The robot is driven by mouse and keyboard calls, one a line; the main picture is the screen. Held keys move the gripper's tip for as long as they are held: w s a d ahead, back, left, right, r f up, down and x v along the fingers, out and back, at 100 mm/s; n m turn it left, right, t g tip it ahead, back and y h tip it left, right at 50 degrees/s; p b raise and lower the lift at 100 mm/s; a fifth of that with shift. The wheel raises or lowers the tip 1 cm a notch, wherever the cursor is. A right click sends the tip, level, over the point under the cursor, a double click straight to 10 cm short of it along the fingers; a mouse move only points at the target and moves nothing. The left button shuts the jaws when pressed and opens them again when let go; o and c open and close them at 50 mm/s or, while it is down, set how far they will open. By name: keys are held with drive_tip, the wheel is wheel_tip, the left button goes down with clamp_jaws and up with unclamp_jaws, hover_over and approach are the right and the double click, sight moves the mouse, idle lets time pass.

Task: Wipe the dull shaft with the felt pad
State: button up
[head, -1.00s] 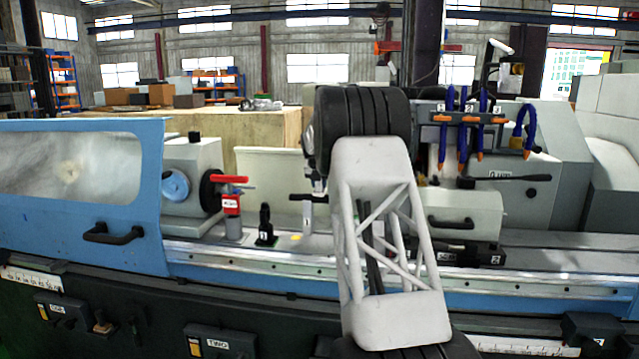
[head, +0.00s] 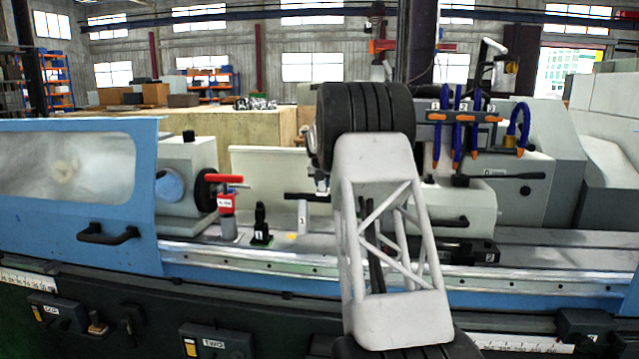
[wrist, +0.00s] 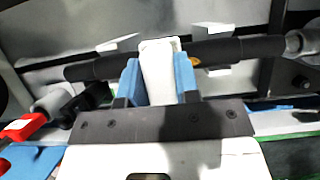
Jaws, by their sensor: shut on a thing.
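My gripper (wrist: 158,82) has blue fingers shut on a pale, flat felt pad (wrist: 160,60) in the wrist view. The dull shaft (wrist: 222,50) is a dark bar running across the wrist view behind the pad. The pad's outer end overlaps the shaft's middle in the picture; I cannot tell whether they touch. In the head view a short dark length of the shaft (head: 304,196) shows left of my arm. My arm hides most of the shaft and the pad there.
A red-handled part (head: 226,179) stands left of the shaft. A small post marked 1 (head: 303,217) and a black piece (head: 261,226) stand on the bed. Blue hoses (head: 458,130) hang at the right. A blue guard (head: 140,200) covers the left end.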

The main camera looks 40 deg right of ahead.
drive_tip(key=shift+s+d, duration=1)
drive_tip(key=shift+d, duration=0.05)
drive_tip(key=shift+a, duration=0.1)
drive_tip(key=shift+w+a+f, duration=0.15)
drive_tip(key=shift+w+a, duration=1.3)
drive_tip(key=shift+w, duration=0.05)
drive_tip(key=shift+w+a+f, duration=0.15)
drive_tip(key=shift+w+a, duration=0.45)
drive_tip(key=shift+s+d+f, duration=0.1)
drive_tip(key=shift+s, duration=0.05)
drive_tip(key=shift+s+d, duration=2)
drive_tip(key=shift+d, duration=0.05)
